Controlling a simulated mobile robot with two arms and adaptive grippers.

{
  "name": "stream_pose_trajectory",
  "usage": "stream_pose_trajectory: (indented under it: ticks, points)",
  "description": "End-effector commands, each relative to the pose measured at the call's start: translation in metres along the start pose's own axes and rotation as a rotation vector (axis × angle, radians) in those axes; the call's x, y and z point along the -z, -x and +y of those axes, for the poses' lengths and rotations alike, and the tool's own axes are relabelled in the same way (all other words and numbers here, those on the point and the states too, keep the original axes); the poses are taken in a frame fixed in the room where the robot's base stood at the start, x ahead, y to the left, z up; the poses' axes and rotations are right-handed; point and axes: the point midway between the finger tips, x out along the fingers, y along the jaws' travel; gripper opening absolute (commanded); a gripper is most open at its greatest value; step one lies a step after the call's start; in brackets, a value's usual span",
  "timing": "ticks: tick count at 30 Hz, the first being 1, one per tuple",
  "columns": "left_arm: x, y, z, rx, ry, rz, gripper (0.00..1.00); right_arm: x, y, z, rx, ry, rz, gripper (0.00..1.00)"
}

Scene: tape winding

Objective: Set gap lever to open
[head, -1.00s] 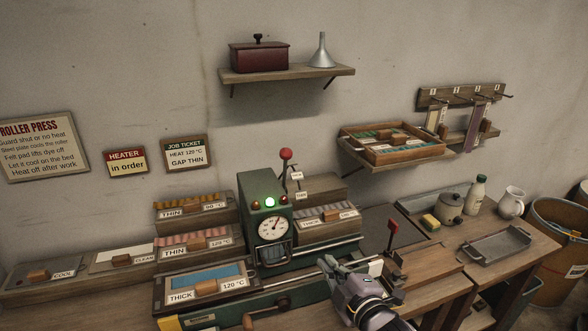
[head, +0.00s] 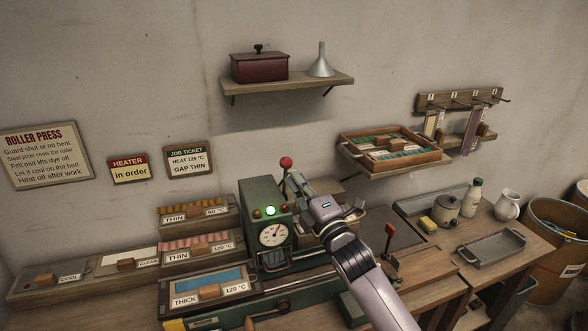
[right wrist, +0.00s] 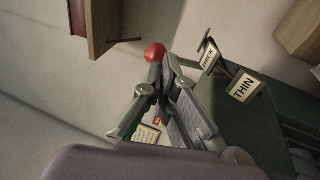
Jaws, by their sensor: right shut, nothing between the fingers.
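The gap lever's red knob (head: 286,162) stands on top of the green press (head: 258,192). In the right wrist view the knob (right wrist: 155,53) shows just beyond my fingertips, with its shaft mostly hidden. Tags reading THICK (right wrist: 208,58) and THIN (right wrist: 243,87) stand to its right there; I see no open tag. My right gripper (head: 292,180) is shut and empty, close beside the lever below the knob. In the right wrist view its fingers (right wrist: 164,66) come together by the knob; I cannot tell whether they touch it. My left gripper is not in view.
A second red-handled lever (head: 390,230) stands right of my right arm. A wall shelf (head: 290,86) hangs above the press, and a tray shelf (head: 394,148) hangs to the right. Labelled pad trays (head: 208,286) fill the bench's left side.

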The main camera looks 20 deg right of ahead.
Motion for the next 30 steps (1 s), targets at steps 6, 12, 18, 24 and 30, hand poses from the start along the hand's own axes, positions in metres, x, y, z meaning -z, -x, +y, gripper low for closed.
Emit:
stream_pose_trajectory:
  ticks: [6, 12, 18, 24, 30]
  points:
    - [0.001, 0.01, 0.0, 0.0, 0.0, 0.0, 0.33, 0.0, -0.02, 0.001, 0.0, -0.001, 0.0, 0.0]
    - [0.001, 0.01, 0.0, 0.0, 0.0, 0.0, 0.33, 0.0, -0.022, -0.001, 0.001, 0.0, 0.001, 0.0]
    - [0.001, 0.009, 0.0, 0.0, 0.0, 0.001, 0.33, 0.0, -0.022, 0.0, 0.001, 0.0, 0.0, 0.0]
    - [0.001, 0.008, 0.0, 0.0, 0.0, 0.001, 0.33, -0.004, -0.047, 0.006, -0.001, 0.004, 0.001, 0.0]
    - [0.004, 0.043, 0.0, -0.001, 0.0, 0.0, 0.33, -0.007, -0.063, 0.013, 0.092, -0.012, 0.001, 0.0]
